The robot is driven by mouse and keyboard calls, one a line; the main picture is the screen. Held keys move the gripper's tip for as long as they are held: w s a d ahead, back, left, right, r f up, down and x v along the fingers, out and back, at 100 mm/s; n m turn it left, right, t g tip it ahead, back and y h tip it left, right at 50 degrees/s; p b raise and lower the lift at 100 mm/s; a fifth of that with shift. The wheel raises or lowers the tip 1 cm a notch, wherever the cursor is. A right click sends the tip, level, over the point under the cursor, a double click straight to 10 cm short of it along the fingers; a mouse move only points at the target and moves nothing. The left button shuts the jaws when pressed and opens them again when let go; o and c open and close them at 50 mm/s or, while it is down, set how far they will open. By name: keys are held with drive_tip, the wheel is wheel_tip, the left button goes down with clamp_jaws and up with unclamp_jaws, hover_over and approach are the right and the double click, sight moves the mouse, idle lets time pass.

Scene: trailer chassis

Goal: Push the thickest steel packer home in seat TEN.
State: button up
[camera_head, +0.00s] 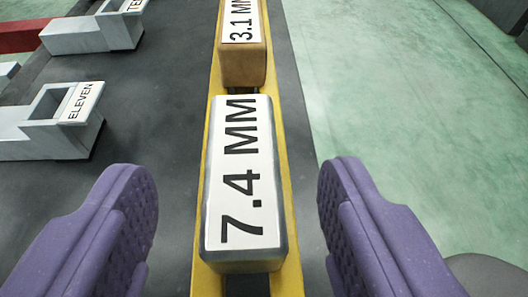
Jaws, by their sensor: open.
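A grey steel packer labelled 7.4 MM (243,185) sits in a narrow yellow rack (204,262) in the middle of the view. My gripper (238,200) is open, its purple fingers on either side of this packer with a gap on both sides. A brownish packer labelled 3.1 MM (243,62) sits farther along the same rack, its far end cut off by the picture edge. Seat TEN (92,33) is a grey bracket at the top left, its label partly cut off. Its inside is hardly visible. Of the two packers in view, 7.4 MM is the larger number.
Another grey seat labelled ELEVEN (55,130) stands nearer at the left, its opening empty. A red bar (22,36) shows at the upper left edge. The dark surface (150,110) between seats and rack is clear. Green floor (400,100) lies to the right.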

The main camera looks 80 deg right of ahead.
sight(241, 167)
drive_tip(key=b+x, duration=0.2)
drive_tip(key=x, duration=0.3)
drive_tip(key=shift+d+f+b, duration=0.15)
drive_tip(key=shift+d+b, duration=0.05)
drive_tip(key=shift+b, duration=0.1)
drive_tip(key=shift+w+d, duration=0.1)
drive_tip(key=shift+d, duration=0.15)
clamp_jaws()
